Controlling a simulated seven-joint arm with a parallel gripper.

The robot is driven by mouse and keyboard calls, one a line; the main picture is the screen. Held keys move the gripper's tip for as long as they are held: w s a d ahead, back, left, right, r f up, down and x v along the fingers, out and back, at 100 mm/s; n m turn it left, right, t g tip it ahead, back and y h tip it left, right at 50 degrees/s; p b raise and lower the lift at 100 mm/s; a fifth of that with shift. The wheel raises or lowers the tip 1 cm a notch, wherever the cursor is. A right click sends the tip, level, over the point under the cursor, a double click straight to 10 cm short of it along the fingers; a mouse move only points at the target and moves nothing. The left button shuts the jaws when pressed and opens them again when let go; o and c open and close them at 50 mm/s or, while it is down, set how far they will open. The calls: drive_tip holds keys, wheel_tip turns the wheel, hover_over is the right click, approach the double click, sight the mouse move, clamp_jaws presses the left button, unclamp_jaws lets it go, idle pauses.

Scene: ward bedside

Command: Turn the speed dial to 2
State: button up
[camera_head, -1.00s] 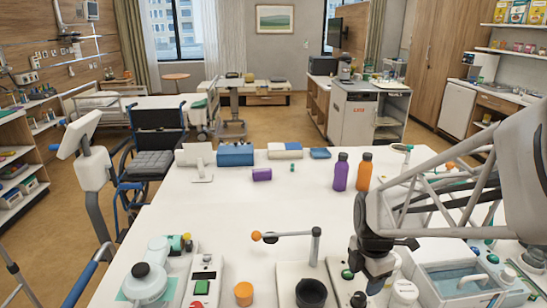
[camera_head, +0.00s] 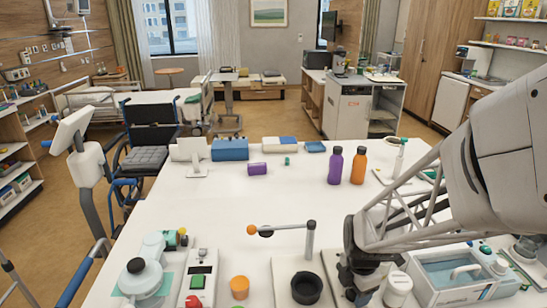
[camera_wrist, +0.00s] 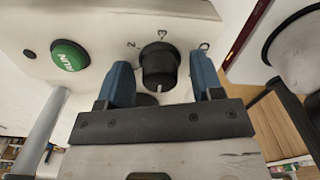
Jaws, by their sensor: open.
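The speed dial (camera_wrist: 159,66) is a round black knob on a pale panel (camera_wrist: 90,25) in the wrist view. A short white mark shows on its side nearest my gripper. Small printed figures stand around it: a 2 at its upper left, one that may be a 3 above, and a 0 at the right. My gripper (camera_wrist: 162,72) is open, with one blue finger on either side of the dial; a gap shows beside each finger. I cannot tell how deep the fingers reach. In the head view my gripper (camera_head: 357,288) hides the dial.
A green RUN button (camera_wrist: 70,57) lies left of the dial on the same panel. In the head view, a black cup (camera_head: 306,288) and a grey post (camera_head: 310,240) with an orange-tipped arm stand left of my gripper. A white-lidded jar (camera_head: 398,288) stands close right.

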drive_tip(key=c, duration=0.9)
